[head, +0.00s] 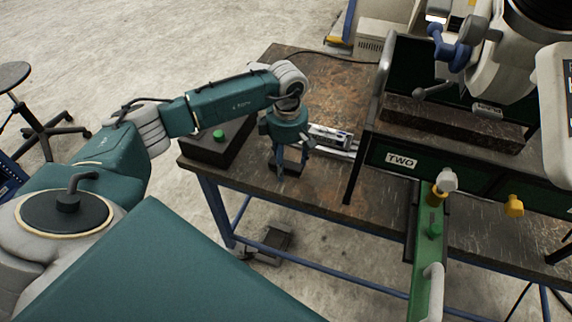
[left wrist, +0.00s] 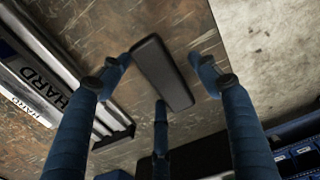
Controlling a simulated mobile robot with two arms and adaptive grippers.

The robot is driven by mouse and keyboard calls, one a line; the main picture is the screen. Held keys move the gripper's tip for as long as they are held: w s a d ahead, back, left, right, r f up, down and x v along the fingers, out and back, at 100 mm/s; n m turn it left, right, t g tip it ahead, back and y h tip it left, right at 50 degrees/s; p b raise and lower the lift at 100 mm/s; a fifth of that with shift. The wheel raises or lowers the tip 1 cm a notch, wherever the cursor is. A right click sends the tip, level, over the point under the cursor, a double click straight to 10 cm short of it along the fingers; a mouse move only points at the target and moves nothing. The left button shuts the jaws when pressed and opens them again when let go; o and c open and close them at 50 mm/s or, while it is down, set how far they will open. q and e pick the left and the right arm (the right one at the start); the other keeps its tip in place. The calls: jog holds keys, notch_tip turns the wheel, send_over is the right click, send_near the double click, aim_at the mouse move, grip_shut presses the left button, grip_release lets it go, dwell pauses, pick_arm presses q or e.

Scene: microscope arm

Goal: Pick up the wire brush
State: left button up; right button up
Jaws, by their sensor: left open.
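The wire brush (left wrist: 162,72) shows in the left wrist view as a dark, elongated block on the worn brown bench top. Its bristles cannot be made out. My left gripper (head: 288,172) points down over the bench near its front left part. In the left wrist view its blue fingers (left wrist: 162,82) are spread, with two on either side of the brush and a third below it. The gripper is open and empty. In the head view the fingers largely hide the brush. My right gripper is not in view.
A labelled metal item (head: 330,136) lies just right of the gripper, and a black box with a green button (head: 219,134) stands to its left. A dark frame marked TWO (head: 401,160) stands further right. The bench's front edge (head: 260,179) is close.

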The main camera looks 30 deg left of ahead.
aim_at(287, 161)
pick_arm(q)
jog(key=shift+c, duration=0.3)
jog(key=c, duration=1.3)
jog(key=shift+o, duration=0.2)
jog(key=shift+r, duration=0.1)
notch_tip(287, 161, up, 20)
jog(key=shift+f+b, duration=0.1)
jog(key=shift+b, duration=1.15)
